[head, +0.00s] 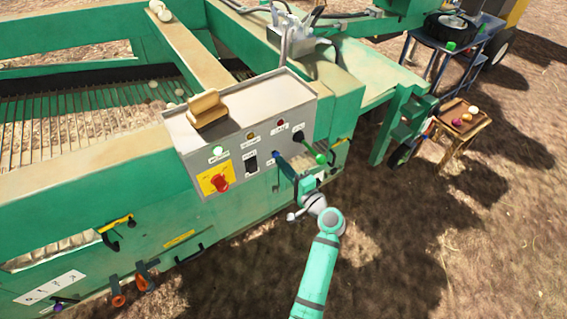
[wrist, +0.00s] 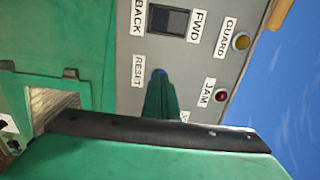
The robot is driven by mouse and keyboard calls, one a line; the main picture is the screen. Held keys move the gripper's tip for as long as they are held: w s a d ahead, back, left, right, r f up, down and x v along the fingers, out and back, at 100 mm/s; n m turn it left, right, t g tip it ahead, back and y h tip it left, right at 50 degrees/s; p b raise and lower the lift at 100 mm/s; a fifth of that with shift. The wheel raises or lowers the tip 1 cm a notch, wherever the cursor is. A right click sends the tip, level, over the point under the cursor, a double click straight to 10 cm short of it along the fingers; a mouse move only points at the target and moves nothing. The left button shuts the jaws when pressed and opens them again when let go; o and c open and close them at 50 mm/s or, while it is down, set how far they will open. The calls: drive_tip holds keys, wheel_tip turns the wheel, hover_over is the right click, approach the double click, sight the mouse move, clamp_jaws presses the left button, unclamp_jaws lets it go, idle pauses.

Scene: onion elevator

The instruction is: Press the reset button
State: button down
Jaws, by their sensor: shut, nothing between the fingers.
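The blue reset button (wrist: 159,72) is on the grey control panel (wrist: 120,95), beside the RESET label (wrist: 137,71) in the wrist view. My gripper (wrist: 160,86) is shut and empty. Its green fingertips lie right at the button and cover part of it. I cannot tell whether they touch or press it. In the head view my gripper (head: 282,164) reaches from the lower right to the lower right part of the panel (head: 267,110), where the button is mostly hidden.
The panel also has a red emergency stop (head: 221,183) on a yellow plate, a rocker switch (head: 251,163), a yellow GUARD lamp (wrist: 241,41) and a red JAM lamp (wrist: 222,96). A green-knobbed lever (head: 319,159) sticks out close to my gripper.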

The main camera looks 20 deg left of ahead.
drive_tip(key=v, duration=1.3)
drive_tip(key=shift+a, duration=0.1)
drive_tip(key=s+d+f+m+t+h, duration=0.1)
drive_tip(key=s+d+f+m+h, duration=0.15)
drive_tip(key=s+f+h, duration=0.6)
drive_tip(key=s+d+f+n+h, duration=0.2)
drive_tip(key=s+d+f, duration=0.3)
drive_tip(key=s+f, duration=0.4)
drive_tip(key=s+d+r+n+t+h, duration=0.1)
drive_tip(key=s+r+n, duration=0.3)
drive_tip(key=s+r, duration=0.4)
drive_tip(key=s+d+r+n+t+h, duration=0.1)
drive_tip(key=s+r+n+t+h, duration=0.1)
drive_tip(key=s+r, duration=0.7)
drive_tip(key=s+n+h, duration=0.1)
drive_tip(key=s+n, duration=0.1)
drive_tip(key=s, duration=0.1)
drive_tip(key=shift+d+t, duration=0.3)
